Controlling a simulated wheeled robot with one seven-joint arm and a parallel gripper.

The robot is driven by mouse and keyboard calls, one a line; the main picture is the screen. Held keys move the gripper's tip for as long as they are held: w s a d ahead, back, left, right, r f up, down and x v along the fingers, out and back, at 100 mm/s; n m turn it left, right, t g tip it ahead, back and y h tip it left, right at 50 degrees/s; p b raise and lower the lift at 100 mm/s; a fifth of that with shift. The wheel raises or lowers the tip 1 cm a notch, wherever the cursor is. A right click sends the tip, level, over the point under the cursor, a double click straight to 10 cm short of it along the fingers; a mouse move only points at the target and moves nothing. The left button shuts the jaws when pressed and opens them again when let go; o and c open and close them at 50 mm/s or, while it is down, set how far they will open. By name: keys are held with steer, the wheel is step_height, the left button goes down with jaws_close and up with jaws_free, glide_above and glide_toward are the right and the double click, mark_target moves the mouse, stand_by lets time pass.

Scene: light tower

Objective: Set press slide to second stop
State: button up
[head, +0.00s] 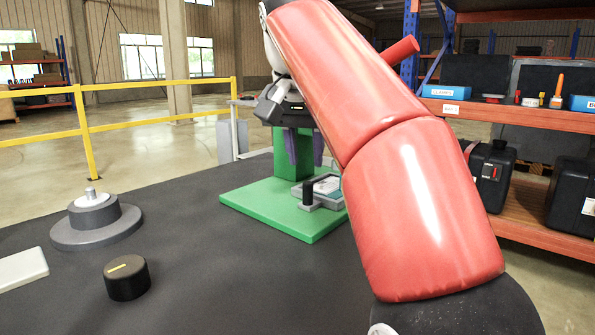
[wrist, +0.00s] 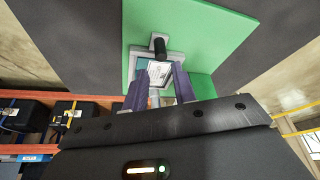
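The press stands on a green base plate (head: 256,205) on the dark table, with a green upright (head: 293,168) at its back. A grey slide (head: 327,203) with a pale labelled insert and a short black upright handle (head: 308,193) sits on the plate's right part. The handle also shows in the wrist view (wrist: 159,48), beyond my fingertips. My gripper (head: 304,158) is above the plate, pointing down, its two purple fingers apart with nothing between them. The fingers also show in the wrist view (wrist: 159,72), on either side of the labelled insert. Stop marks cannot be made out.
A black knob with a yellow mark (head: 127,278), a round grey stepped base (head: 96,224) and a white flat block (head: 22,268) are on the table's left. Table in front of the plate is clear. A yellow railing (head: 150,84) and an orange-shelved rack (head: 540,118) stand beyond.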

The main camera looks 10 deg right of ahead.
mark_target(308, 184)
steer(key=b+x, duration=0.3)
steer(key=x, duration=0.5)
steer(key=shift+w+r, duration=0.1)
jaws_close()
